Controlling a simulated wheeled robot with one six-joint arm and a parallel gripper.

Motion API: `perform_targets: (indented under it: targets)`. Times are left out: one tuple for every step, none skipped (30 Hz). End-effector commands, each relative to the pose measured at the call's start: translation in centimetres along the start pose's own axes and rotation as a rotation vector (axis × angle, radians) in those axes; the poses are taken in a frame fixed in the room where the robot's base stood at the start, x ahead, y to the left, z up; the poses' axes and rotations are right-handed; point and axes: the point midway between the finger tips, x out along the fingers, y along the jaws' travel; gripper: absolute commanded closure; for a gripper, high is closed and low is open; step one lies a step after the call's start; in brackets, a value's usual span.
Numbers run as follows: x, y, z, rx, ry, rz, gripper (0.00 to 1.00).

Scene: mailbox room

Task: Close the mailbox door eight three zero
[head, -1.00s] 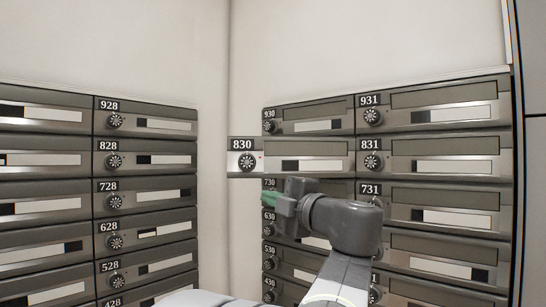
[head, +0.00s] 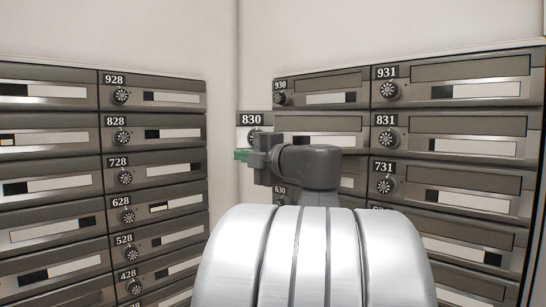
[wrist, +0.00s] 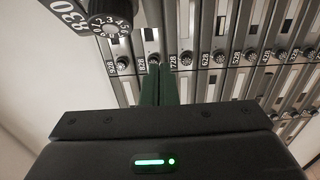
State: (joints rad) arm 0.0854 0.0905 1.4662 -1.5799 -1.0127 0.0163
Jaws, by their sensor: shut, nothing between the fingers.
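Mailbox door 830 (head: 315,125) stands open, its left end sticking out past the edge of the right bank. Its black dial (head: 255,138) is partly hidden by my gripper. My gripper (head: 241,155) is shut and empty, its green fingers pointing left just below the door's number plate in the head view. In the wrist view, door 830 (wrist: 80,14) shows close at the upper left with its dial, and my green fingers (wrist: 158,72) are together beside it, apart from the dial. I cannot tell whether my gripper touches the door.
The left bank of mailboxes (head: 152,133) faces my fingers across the corner, its doors shut. Door 831 (head: 455,135) is beside 830, with 930 (head: 320,85) above it. Bare wall (head: 222,100) fills the corner gap.

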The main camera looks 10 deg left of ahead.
Motion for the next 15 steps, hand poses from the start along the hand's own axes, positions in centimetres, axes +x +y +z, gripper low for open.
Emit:
perform_targets:
  targets:
    - [1.0, 0.0, -0.1, 0.001, 0.005, -0.001, 1.0]
    - [1.3, 0.0, 0.4, 0.002, 0.002, -0.001, 1.0]
    - [1.6, 0.0, 0.9, 0.002, 0.001, -0.001, 1.0]
    - [1.9, 0.0, 1.2, 0.003, 0.001, -0.001, 1.0]
    - [2.2, 0.0, 1.4, 0.002, 0.001, -0.001, 1.0]
    - [2.5, 0.0, 1.7, 0.002, 0.001, 0.0, 1.0]
    - [2.7, 0.0, 1.9, 0.002, 0.001, -0.001, 1.0]
    - [2.9, 0.0, 2.1, 0.002, 0.001, 0.0, 1.0]
    - [3.1, 0.0, 2.3, 0.001, 0.001, 0.0, 1.0]
    - [3.2, 0.0, 2.4, 0.001, 0.001, 0.0, 1.0]
    - [3.3, 0.0, 2.5, 0.001, 0.001, 0.0, 1.0]
    - [3.4, 0.0, 2.7, 0.001, 0.0, 0.0, 1.0]
    - [3.4, 0.0, 2.7, 0.001, 0.0, 0.0, 1.0]
    - [3.5, 0.0, 2.8, 0.001, 0.0, 0.0, 1.0]
    - [3.5, 0.0, 2.8, 0.001, 0.0, 0.0, 1.0]
